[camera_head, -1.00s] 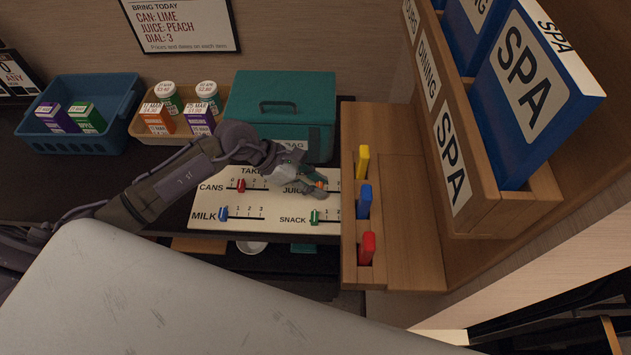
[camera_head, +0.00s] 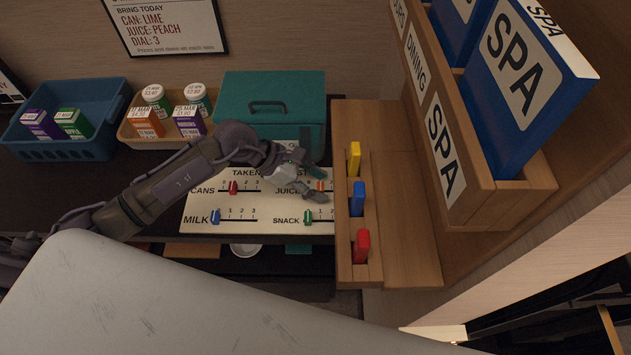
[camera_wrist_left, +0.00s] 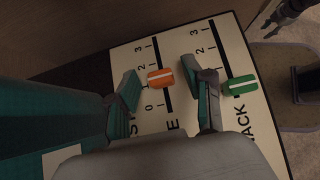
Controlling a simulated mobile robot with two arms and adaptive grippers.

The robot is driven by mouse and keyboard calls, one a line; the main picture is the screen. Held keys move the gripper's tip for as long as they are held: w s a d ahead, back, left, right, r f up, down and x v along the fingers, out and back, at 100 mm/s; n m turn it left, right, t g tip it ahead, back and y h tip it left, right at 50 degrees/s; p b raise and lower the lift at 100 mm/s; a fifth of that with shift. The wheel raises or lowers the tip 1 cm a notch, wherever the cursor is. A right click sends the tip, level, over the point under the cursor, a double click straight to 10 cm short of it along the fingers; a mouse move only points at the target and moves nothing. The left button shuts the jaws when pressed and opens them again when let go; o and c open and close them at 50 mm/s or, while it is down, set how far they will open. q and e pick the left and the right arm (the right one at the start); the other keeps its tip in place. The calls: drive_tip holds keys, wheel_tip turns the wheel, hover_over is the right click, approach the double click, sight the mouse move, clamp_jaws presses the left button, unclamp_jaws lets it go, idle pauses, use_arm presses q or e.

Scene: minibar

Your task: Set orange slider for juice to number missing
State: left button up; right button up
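The orange slider (camera_head: 321,185) sits in the JUICE scale on the white board (camera_head: 262,214). In the left wrist view the orange slider (camera_wrist_left: 160,78) stands above the 0 and below the 3; its exact number is hard to read. My left gripper (camera_head: 312,183) is open at the slider. In the wrist view its fingers (camera_wrist_left: 163,92) are on either side of the slider, with visible gaps. A dark gripper-like part (camera_wrist_left: 288,14) at the wrist view's upper right may be my right gripper; its state is unclear.
The green SNACK slider (camera_wrist_left: 242,85) lies just outside one finger. Red CANS (camera_head: 233,188) and blue MILK (camera_head: 215,216) sliders share the board. A teal box (camera_head: 268,105) stands behind. A wooden rack (camera_head: 342,230) borders the right. A framed note (camera_head: 166,27) reads "JUICE: PEACH", "DIAL: 3".

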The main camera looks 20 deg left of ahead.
use_arm(q)
drive_tip(key=v, duration=1.2)
idle(0.5)
